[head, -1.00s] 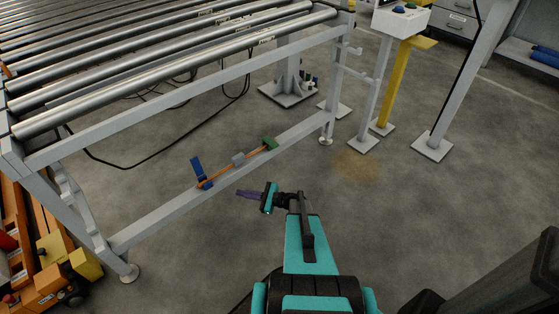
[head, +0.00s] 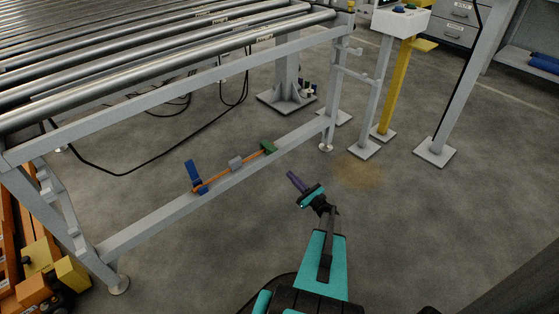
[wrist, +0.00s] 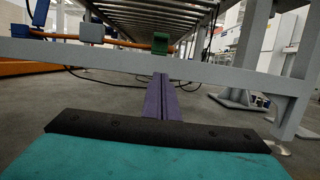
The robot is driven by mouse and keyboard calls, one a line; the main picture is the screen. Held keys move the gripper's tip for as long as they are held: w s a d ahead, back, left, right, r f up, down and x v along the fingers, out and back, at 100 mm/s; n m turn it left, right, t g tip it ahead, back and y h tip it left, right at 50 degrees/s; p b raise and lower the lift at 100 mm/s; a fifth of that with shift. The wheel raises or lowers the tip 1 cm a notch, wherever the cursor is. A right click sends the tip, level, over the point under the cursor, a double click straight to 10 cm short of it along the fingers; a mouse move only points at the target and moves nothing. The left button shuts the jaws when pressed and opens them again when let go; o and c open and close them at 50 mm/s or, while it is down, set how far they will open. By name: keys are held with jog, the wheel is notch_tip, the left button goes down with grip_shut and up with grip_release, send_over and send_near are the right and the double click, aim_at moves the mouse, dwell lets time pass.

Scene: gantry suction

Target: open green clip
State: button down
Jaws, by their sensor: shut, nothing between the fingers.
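The green clip (head: 268,147) sits on the lower rail of the conveyor frame, at the right end of an orange cable or rod. It also shows in the wrist view (wrist: 160,43), just above and beyond my fingers. A blue clip (head: 194,176) stands tilted up at the left end, and a grey clip (head: 235,163) sits between them. My gripper (head: 291,176), with purple fingers, is shut and empty. It is apart from the green clip, in front of the rail and to the right. In the wrist view my fingers (wrist: 161,78) point toward the rail below the green clip.
The grey lower rail (head: 160,217) runs across in front of my gripper, with the conveyor rollers (head: 150,80) above. A frame leg (head: 327,130) stands to the right. A black cable hangs behind the rail. Open floor (head: 420,210) lies to the right.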

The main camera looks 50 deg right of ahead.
jog(key=shift+w, duration=0.1)
jog(key=b, duration=0.3)
send_near(269, 146)
jog(key=w+f, duration=0.2)
jog(key=w+d+f, duration=0.1)
jog(key=w+f, duration=0.1)
jog(key=f, duration=0.1)
jog(key=shift+w, duration=0.1)
jog(key=shift+r+b, duration=0.9)
jog(key=shift+r, duration=1.25)
jog(key=shift+a, duration=0.1)
jog(key=shift+r, duration=0.15)
